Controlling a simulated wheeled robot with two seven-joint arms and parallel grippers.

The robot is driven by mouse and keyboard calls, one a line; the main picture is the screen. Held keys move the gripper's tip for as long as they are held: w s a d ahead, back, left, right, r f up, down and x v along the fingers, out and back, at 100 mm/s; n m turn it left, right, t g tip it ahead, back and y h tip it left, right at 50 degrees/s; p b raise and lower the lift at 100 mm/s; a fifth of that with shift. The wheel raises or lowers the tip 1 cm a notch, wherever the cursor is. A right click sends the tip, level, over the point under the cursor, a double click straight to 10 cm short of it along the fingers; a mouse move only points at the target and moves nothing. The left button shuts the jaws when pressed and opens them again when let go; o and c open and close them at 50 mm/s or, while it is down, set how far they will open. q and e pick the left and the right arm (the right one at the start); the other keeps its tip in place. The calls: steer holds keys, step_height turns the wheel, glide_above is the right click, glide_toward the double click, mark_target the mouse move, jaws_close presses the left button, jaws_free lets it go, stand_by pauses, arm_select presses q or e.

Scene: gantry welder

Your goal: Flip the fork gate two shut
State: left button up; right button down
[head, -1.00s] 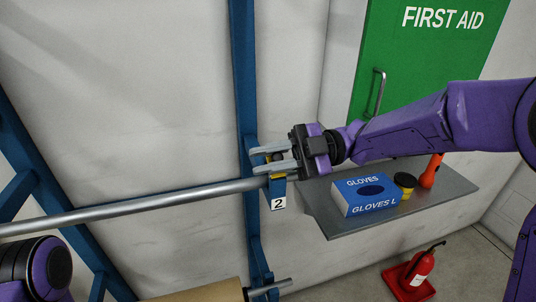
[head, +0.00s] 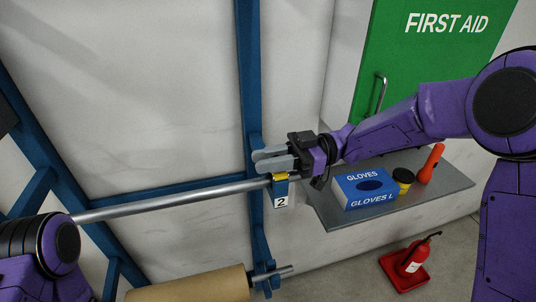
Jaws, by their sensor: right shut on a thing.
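Fork gate two (head: 280,177) shows as a small yellow piece at the blue post's fork, just above the white "2" label (head: 281,202). A steel bar (head: 165,202) runs from the lower left to this fork. My right gripper (head: 268,160) comes in from the right, directly over the gate, with its grey fingers pointing left. It is shut on the gate, though the fingers hide the grip and most of the gate. Whether the gate lies fully across the bar cannot be told. My left gripper is out of view; only part of that arm shows at lower left.
A grey shelf (head: 330,212) at right holds a blue gloves box (head: 365,188), a yellow-black container (head: 403,179) and an orange torch (head: 431,163). A brown roll (head: 190,287) lies below. A red extinguisher (head: 415,256) stands on the floor.

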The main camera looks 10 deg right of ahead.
stand_by(0.3)
steer(key=c, duration=1)
jaws_free()
steer(key=shift+w+d+f, duration=0.1)
steer(key=shift+d+f, duration=0.05)
steer(key=shift+d, duration=0.15)
steer(key=d+b, duration=0.4)
steer(key=d, duration=0.6)
steer(key=shift+w+b, duration=0.15)
steer(key=shift+b, duration=0.15)
